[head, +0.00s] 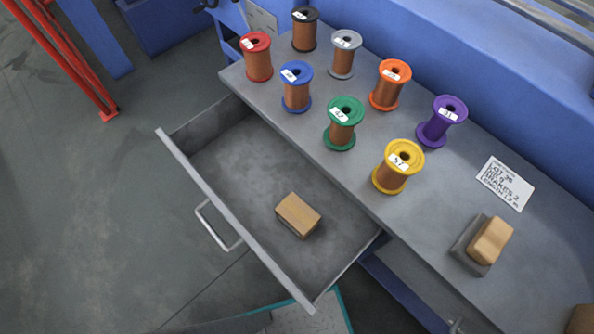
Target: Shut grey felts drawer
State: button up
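The grey drawer (238,216) is pulled well out from under the grey bench top (440,225). Its metal bar handle (217,226) is on the front panel, facing the lower left. A tan block (298,215) lies inside the drawer, toward its right end. The rest of the drawer floor is bare. My gripper is not in view, so nothing shows touching the drawer or its handle.
Several copper-wound spools stand on the bench, with the yellow one (398,167) near the front edge. A white card (505,184) and a tan block on a grey base (490,242) lie to the right. A red frame (65,55) stands upper left. Open floor (100,220) lies before the drawer.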

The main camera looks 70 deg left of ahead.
aim_at(243, 166)
jog(key=u, duration=0.1)
jog(key=k, duration=0.3)
jog(key=u, duration=3)
jog(key=k, duration=0.4)
jog(key=z, duration=0.5)
jog(key=i, duration=0.35)
jog(key=u, duration=0.05)
